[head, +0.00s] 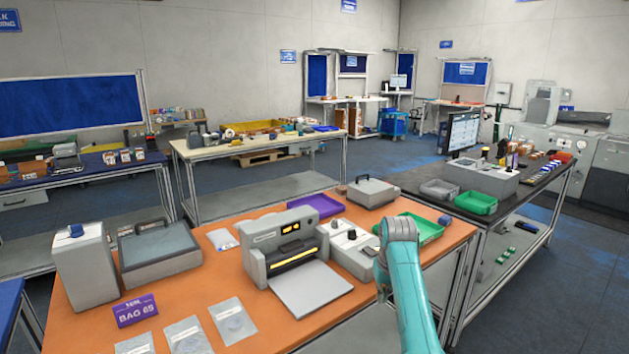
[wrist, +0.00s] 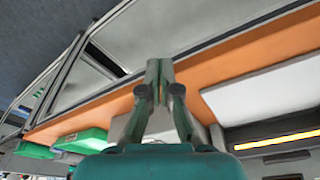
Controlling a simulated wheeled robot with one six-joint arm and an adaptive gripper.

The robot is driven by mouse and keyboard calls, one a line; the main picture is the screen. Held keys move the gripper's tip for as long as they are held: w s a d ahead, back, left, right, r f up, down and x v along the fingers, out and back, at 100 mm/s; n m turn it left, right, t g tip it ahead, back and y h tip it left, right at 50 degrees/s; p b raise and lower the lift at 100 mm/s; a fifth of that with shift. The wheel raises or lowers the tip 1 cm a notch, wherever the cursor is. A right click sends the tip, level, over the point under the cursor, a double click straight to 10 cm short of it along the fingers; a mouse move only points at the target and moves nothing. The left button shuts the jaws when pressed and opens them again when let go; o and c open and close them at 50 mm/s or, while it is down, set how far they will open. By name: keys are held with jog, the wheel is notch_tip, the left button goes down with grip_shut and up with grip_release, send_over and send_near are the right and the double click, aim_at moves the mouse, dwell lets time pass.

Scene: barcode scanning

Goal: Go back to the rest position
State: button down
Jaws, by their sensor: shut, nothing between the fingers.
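My gripper (wrist: 160,72) shows in the wrist view with its two fingers together at the tips and nothing between them. Past the fingers are the orange tabletop (wrist: 105,106) and its front frame, seen tilted. In the head view my teal arm rises from the bottom right, bent at the right edge of the orange table (head: 191,287). Whether the fingers touch anything on the table cannot be told.
A grey sealing machine (head: 285,245) with an output plate (head: 311,289) stands mid-table. A white device (head: 350,250) and a green tray (head: 425,228) are close to my arm. Flat bags (head: 232,320) lie in front. A dark table (head: 535,180) stands at right.

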jog(key=s+f+t, duration=0.2)
jog(key=s+f, duration=0.4)
jog(key=f, duration=0.6)
jog(key=s+f+t, duration=0.1)
jog(key=s+f, duration=0.4)
jog(key=f, duration=0.6)
jog(key=s+f+t, duration=0.2)
jog(key=s+f, duration=0.3)
jog(key=s, duration=0.4)
jog(key=s+f+t, duration=0.1)
jog(key=s+f, duration=0.3)
jog(key=s, duration=0.5)
jog(key=s+r+m+t, duration=0.1)
jog(key=s+r+t, duration=0.15)
jog(key=s, duration=0.85)
jog(key=s+r+t, duration=0.1)
jog(key=s+r, duration=0.3)
jog(key=s, duration=0.7)
jog(key=s+r+t, duration=0.3)
jog(key=s+r, duration=1.2)
jog(key=r, duration=0.4)
jog(key=shift+r, duration=0.25)
